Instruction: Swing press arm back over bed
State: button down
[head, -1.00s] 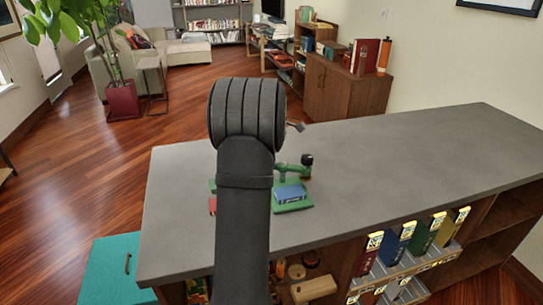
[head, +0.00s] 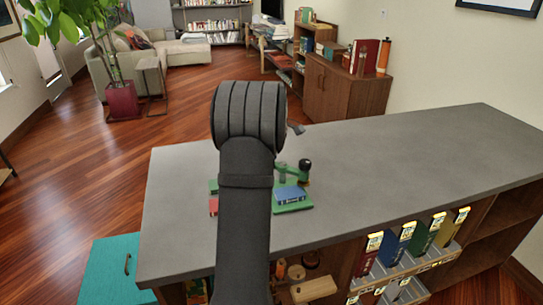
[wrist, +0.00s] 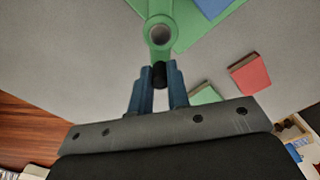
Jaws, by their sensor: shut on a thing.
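The press shows partly past my arm in the head view. Its green bed (head: 296,206) lies on the grey counter with a blue book (head: 290,194) on it. The green press arm (head: 286,170) reaches right to a post with a black top (head: 306,164). In the wrist view the green arm ends in a ring (wrist: 160,36), with a black handle (wrist: 160,74) below it. My gripper (wrist: 160,78) is shut on this handle, one blue finger on each side. The bed's green edge and blue book show at the top right. My gripper is hidden behind my arm in the head view.
A red book (wrist: 250,74) and a small green one (wrist: 205,95) lie on the counter near my gripper. The grey counter (head: 420,150) is clear to the right. Upright books (head: 398,242) stand in the shelf below its front edge.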

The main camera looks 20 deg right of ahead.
jog(key=shift+w+d+m, duration=0.2)
jog(key=shift+d+m, duration=0.3)
jog(key=shift+m, duration=1.05)
jog(key=shift+w+d+m, duration=0.15)
jog(key=shift+d+m, duration=0.3)
jog(key=shift+m, duration=1.05)
jog(key=shift+w+d+m, duration=0.2)
jog(key=shift+d+m, duration=0.3)
jog(key=shift+m, duration=1.05)
jog(key=c, duration=1.4)
grip_release()
jog(key=shift+o, duration=0.2)
jog(key=shift+r, duration=0.1)
notch_tip(320, 180, up, 17)
jog(key=shift+r, duration=0.15)
notch_tip(320, 180, down, 18)
jog(key=shift+r, duration=0.25)
